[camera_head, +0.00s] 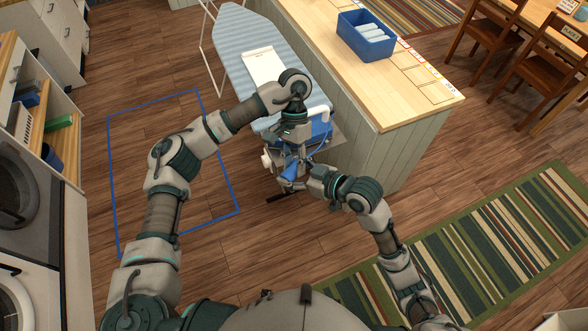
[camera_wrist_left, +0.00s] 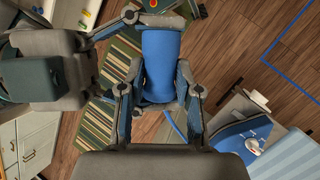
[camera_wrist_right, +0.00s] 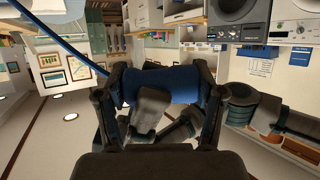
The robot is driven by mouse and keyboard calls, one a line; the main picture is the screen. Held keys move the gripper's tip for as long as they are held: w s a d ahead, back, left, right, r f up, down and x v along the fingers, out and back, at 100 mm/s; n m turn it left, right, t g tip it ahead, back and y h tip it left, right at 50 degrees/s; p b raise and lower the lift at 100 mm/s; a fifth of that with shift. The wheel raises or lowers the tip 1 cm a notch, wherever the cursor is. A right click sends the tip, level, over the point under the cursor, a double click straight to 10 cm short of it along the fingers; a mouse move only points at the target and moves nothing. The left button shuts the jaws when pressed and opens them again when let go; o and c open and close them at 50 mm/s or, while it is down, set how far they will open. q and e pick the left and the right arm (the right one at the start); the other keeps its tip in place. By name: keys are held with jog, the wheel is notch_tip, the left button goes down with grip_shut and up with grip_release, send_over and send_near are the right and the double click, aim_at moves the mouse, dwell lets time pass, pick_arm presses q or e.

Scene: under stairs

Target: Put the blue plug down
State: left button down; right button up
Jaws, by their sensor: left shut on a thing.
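The blue plug (camera_head: 290,173) is a thick blue cylinder held in the air in front of me, beside the ironing board's near end. My left gripper (camera_head: 285,163) comes down over it. In the left wrist view the plug (camera_wrist_left: 161,62) sits between both fingers, which are shut on it. My right gripper (camera_head: 313,176) is close on the right. In the right wrist view the plug (camera_wrist_right: 165,87) lies crosswise between its widely spread fingers. A dark finger of my other hand partly covers it there. A blue cord (camera_wrist_right: 62,38) runs off to the upper left.
The ironing board (camera_head: 242,35) carries a white sheet and, at its near end, a blue appliance (camera_wrist_left: 238,139) with a white knob. A wooden counter (camera_head: 318,20) with a blue bin (camera_head: 352,43) stands behind. Bare floor inside a blue outline (camera_head: 150,115) lies left.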

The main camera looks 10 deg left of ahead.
pick_arm(q)
jog(key=c, duration=0.7)
grip_release()
pick_arm(e)
jog(key=shift+w, duration=0.1)
pick_arm(q)
jog(key=shift+r, duration=0.1)
